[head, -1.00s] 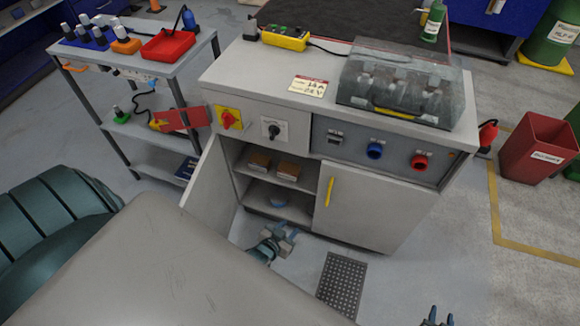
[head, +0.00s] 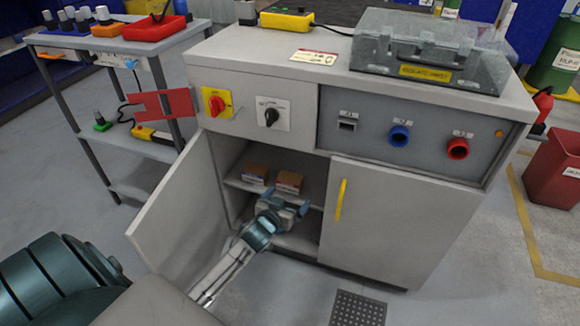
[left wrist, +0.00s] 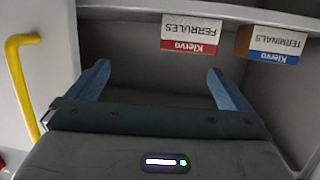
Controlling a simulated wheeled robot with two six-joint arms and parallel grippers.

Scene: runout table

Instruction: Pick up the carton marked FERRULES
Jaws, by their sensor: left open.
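The FERRULES carton (left wrist: 191,34), white with a red band, shows upside down in the left wrist view. It is the right one of two small brown cartons (head: 289,181) on the shelf inside the open cabinet in the head view. The TERMINALS carton (left wrist: 273,46), with a blue band, sits beside it; in the head view it is the left one (head: 256,172). My left gripper (head: 286,200) is open and empty at the cabinet opening, just in front of and below the cartons. In the wrist view its fingers (left wrist: 159,70) stand apart, short of the FERRULES carton. My right gripper is out of view.
The open left door (head: 175,215) stands beside my left arm. The closed right door (head: 390,225) has a yellow handle (head: 341,200), near the gripper in the wrist view (left wrist: 22,85). The shelf (head: 236,181) edge runs under the cartons. A dark floor mat (head: 358,309) lies in front.

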